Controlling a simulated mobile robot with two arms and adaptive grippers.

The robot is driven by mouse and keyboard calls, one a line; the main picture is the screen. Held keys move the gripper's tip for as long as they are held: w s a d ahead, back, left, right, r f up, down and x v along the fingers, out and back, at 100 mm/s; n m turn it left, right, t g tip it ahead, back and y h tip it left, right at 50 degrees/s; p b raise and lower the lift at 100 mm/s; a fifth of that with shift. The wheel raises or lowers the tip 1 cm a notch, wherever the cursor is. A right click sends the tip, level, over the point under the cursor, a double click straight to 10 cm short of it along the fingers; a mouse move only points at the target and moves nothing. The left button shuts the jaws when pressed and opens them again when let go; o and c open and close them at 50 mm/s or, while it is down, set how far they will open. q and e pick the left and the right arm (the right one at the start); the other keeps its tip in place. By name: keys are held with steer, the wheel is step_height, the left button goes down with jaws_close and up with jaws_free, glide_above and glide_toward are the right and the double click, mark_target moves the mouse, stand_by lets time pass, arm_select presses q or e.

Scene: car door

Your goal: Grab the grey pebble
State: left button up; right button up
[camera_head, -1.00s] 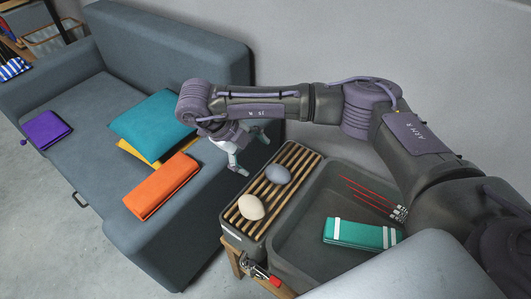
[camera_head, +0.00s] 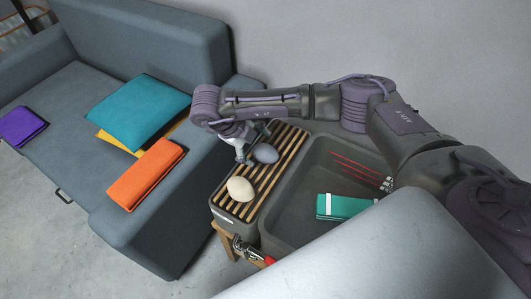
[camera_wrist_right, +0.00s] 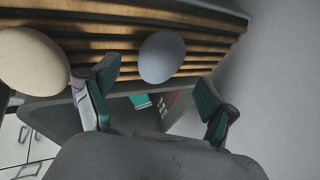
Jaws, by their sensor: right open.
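The grey pebble (camera_head: 265,154) lies on the wooden slatted rack (camera_head: 272,176), toward its far end. It also shows in the right wrist view (camera_wrist_right: 161,57). A cream pebble (camera_head: 240,190) lies nearer on the same rack and shows at the left of the wrist view (camera_wrist_right: 32,62). My right gripper (camera_head: 250,146) is by the rack's far left side, just beside the grey pebble. In the wrist view its two fingers (camera_wrist_right: 157,98) are spread apart, one toward each side of the grey pebble, with nothing between them. My left gripper is not in view.
A dark tray (camera_head: 290,222) right of the rack holds a teal-and-white bundle (camera_head: 340,206) and thin red sticks (camera_head: 358,167). A grey sofa (camera_head: 150,225) with teal, yellow and orange items stands at left. A grey wall is behind.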

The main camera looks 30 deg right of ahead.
mark_target(262, 151)
steer(key=x, duration=0.3)
steer(key=shift+d+f, duration=0.15)
steer(key=shift+f, duration=0.05)
steer(key=c, duration=1.5)
